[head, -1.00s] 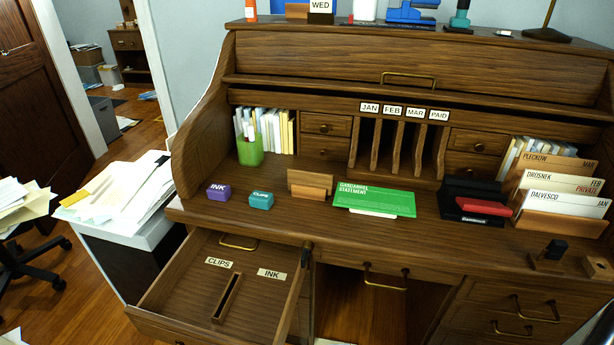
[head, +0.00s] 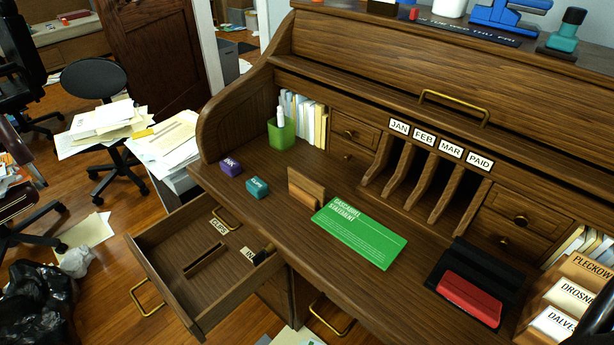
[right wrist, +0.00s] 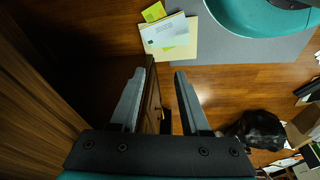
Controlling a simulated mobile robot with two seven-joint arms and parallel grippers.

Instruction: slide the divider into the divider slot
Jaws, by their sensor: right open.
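The divider appears to be the small upright wooden board (head: 306,187) in a lighter wooden holder on the desktop, left of the green statement card. The open drawer (head: 165,290) at the desk's left holds a narrow slotted wooden strip (head: 205,261), which looks like the divider slot. The strip is empty and lies between the CLIPS label (head: 219,226) and the INK label (head: 248,254). My right gripper (right wrist: 160,75) is open and empty in the right wrist view, above the floor beside wooden furniture. My left gripper is out of view.
A purple ink box (head: 231,166) and a teal clips box (head: 257,187) sit on the desktop behind the drawer. The green card (head: 360,232) lies right of the board. A red-and-black stamp pad (head: 470,298) is farther right. A black bag (head: 38,300) lies on the floor.

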